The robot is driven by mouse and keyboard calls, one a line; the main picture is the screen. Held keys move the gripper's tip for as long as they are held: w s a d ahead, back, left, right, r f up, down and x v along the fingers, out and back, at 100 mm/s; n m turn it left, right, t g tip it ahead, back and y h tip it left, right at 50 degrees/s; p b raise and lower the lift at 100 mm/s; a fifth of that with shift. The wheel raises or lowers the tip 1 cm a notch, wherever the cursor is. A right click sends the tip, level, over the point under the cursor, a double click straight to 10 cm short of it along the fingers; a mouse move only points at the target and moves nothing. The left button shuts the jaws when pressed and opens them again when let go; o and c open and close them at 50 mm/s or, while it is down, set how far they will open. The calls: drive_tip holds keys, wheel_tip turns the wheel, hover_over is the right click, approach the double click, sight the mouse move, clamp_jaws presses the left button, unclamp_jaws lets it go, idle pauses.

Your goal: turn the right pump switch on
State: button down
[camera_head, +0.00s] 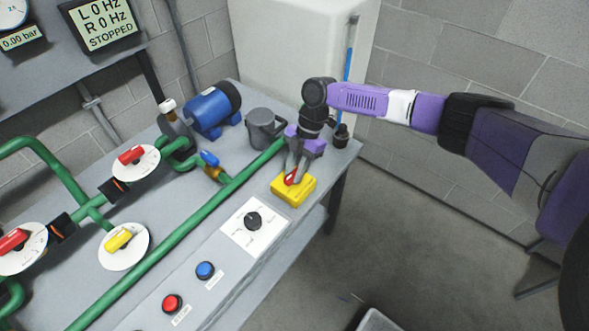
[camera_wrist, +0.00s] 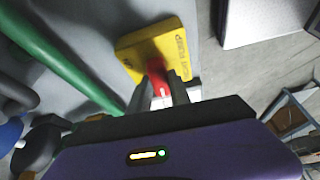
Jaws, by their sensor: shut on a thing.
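The right pump switch is a yellow box (camera_head: 294,190) with a red handle (camera_head: 291,178), at the right end of the grey bench. My gripper (camera_head: 294,176) comes down on it from above, with its fingers shut on the red handle. In the wrist view the yellow box (camera_wrist: 165,45) shows lettering ending in "PUMP", partly legible. The red handle (camera_wrist: 157,76) stands between the two fingers (camera_wrist: 160,95). The display (camera_head: 103,25) reads L 0 Hz, R 0 Hz, STOPPED.
A green pipe (camera_head: 185,230) runs along the bench close to the switch. A grey bucket (camera_head: 265,128) and a blue motor (camera_head: 212,108) stand behind it. A black knob (camera_head: 253,221), a blue button (camera_head: 205,270) and a red button (camera_head: 172,303) lie to the left. The floor on the right is mostly clear.

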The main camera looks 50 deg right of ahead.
drive_tip(key=m+p, duration=0.1)
drive_tip(key=m+t+p, duration=0.1)
drive_tip(key=m+p, duration=0.1)
drive_tip(key=m, duration=0.1)
drive_tip(key=shift+s+r+t, duration=0.15)
drive_tip(key=shift+r+t, duration=0.1)
drive_tip(key=shift+t, duration=0.05)
drive_tip(key=m+t+h+p, duration=0.1)
drive_tip(key=m+p, duration=0.2)
drive_tip(key=m, duration=0.1)
drive_tip(key=shift+a+m+p, duration=0.15)
drive_tip(key=shift+m+p, duration=0.15)
drive_tip(key=shift+p, duration=0.1)
drive_tip(key=m+t+h+p, duration=0.1)
drive_tip(key=m+h+p, duration=0.1)
drive_tip(key=m+p, duration=0.1)
drive_tip(key=shift+s+a+m, duration=0.1)
drive_tip(key=shift+m, duration=0.7)
drive_tip(key=shift+f+m+t+h+p, duration=0.15)
drive_tip(key=shift+m+h+p, duration=0.15)
drive_tip(key=shift+m+p, duration=0.4)
drive_tip(key=shift+m+t+h+p, duration=0.15)
drive_tip(key=shift+m+h+p, duration=0.2)
drive_tip(key=shift+m, duration=0.85)
drive_tip(key=c, duration=1.2)
unclamp_jaws()
drive_tip(key=shift+f, duration=0.1)
drive_tip(key=v, duration=0.8)
